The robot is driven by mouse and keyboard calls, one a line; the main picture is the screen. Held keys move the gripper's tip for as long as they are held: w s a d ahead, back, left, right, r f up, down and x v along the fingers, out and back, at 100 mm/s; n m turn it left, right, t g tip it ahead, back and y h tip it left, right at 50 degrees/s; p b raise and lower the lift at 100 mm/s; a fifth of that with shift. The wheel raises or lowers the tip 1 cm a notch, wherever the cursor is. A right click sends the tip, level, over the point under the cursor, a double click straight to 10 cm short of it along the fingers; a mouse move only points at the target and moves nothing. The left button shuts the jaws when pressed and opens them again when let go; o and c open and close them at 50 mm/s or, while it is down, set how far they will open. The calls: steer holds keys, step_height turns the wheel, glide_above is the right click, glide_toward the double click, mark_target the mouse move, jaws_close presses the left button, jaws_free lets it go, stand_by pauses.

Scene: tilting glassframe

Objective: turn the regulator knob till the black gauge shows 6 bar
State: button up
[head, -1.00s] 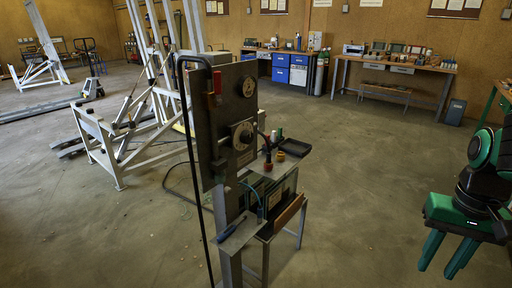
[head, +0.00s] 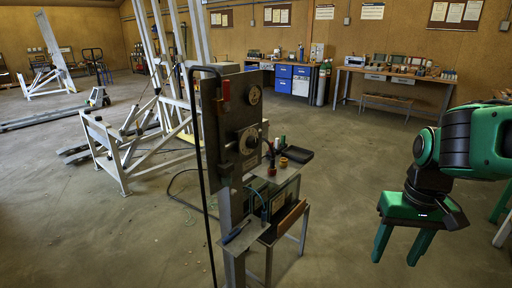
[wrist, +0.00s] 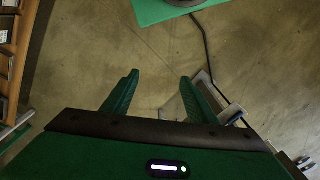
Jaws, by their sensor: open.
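A grey upright panel (head: 228,125) stands on a metal frame left of centre in the head view. It carries a small round light-coloured dial (head: 254,95) near its top and a larger dark round fitting (head: 248,140) with a pale centre below. I cannot tell which is the black gauge or the regulator knob, and no reading is legible. My gripper (head: 398,258) hangs at the right, fingers down, well apart from the panel. In the wrist view my gripper (wrist: 160,78) has its fingers spread and empty above bare floor.
A small shelf with coloured caps and a black tray (head: 296,153) juts from the panel's right. A black bent pipe (head: 198,180) runs down its left side. White frames (head: 115,150) stand farther left. Workbenches (head: 395,77) line the back wall. Floor between panel and gripper is clear.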

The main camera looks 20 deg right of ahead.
steer(key=w+a+f+n+t, duration=0.1)
steer(key=w+f+n, duration=0.1)
steer(key=w+n, duration=0.4)
steer(key=n+t+y, duration=0.9)
steer(key=n+t, duration=0.5)
glide_toward(255, 144)
steer(key=x, duration=0.9)
steer(key=shift+d, duration=0.1)
steer(key=shift+c, duration=0.7)
steer(key=c, duration=0.9)
